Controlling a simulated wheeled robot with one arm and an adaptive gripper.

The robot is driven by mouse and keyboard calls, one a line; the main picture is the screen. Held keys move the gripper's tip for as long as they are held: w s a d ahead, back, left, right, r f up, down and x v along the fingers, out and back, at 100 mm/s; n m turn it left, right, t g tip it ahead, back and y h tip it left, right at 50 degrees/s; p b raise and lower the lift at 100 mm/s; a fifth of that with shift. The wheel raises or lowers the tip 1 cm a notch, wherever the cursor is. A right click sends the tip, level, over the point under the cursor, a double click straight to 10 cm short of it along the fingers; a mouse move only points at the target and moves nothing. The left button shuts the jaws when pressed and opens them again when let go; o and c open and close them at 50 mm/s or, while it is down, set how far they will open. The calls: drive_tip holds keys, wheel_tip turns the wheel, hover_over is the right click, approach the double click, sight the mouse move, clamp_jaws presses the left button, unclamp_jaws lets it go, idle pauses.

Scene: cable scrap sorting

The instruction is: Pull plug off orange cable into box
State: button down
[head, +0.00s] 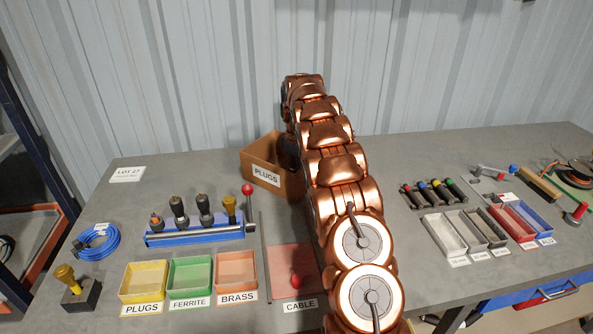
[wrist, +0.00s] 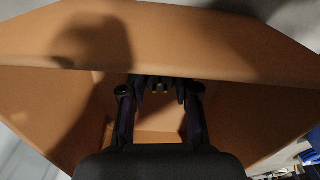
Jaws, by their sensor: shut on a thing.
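The open cardboard box (head: 262,178) labelled PLUGS stands at the back of the bench, partly hidden behind my copper arm. In the wrist view its brown wall (wrist: 250,45) surrounds my gripper (wrist: 159,92), which points down into it. The gripper is shut on a dark plug (wrist: 160,82), whose small brass-coloured pins show between the fingertips. The plug is over or inside the box; I cannot tell how far above the floor. No orange cable is seen attached to the plug.
Yellow (head: 121,297), green (head: 170,291) and orange (head: 256,285) trays stand front left, with a blue tool rack (head: 195,236) behind. A red mat (head: 278,259) labelled CABLE lies beside my arm. Several small bins (head: 445,241) stand right. Bare bench lies behind the rack.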

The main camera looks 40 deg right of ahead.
idle(0.4)
drive_tip(key=c, duration=0.8)
unclamp_jaws()
drive_tip(key=shift+o, duration=0.2)
drive_tip(key=shift+r+p, duration=1.1)
drive_tip(key=shift+r, duration=2.4)
